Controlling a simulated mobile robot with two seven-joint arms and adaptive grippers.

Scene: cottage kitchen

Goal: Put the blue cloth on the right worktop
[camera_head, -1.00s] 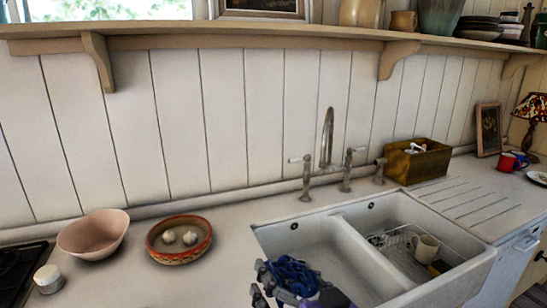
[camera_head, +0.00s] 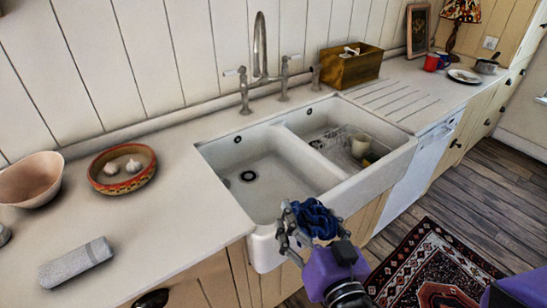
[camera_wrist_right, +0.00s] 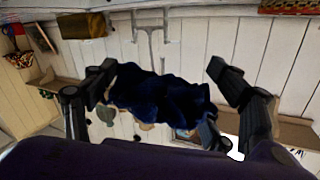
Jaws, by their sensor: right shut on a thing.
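The blue cloth (camera_head: 315,218) is a dark, crumpled bundle held in my right gripper (camera_head: 303,222), in front of the sink's front edge in the head view. In the wrist view the cloth (camera_wrist_right: 158,100) spans the space between the fingers of my right gripper (camera_wrist_right: 165,88), which is shut on it. The right worktop (camera_head: 445,82) lies to the right of the sink, with drainer grooves beside the basin. The gripper is to the left of and nearer than that worktop. My left gripper is not in view.
The double sink (camera_head: 285,172) has a mug (camera_head: 360,146) and a rack in its right basin. A wooden box (camera_head: 350,66), red mug (camera_head: 431,62), plate (camera_head: 464,76), saucepan (camera_head: 487,65) and lamp (camera_head: 462,12) stand along the right worktop. Its grooved part is clear. A patterned rug (camera_head: 435,270) lies on the floor.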

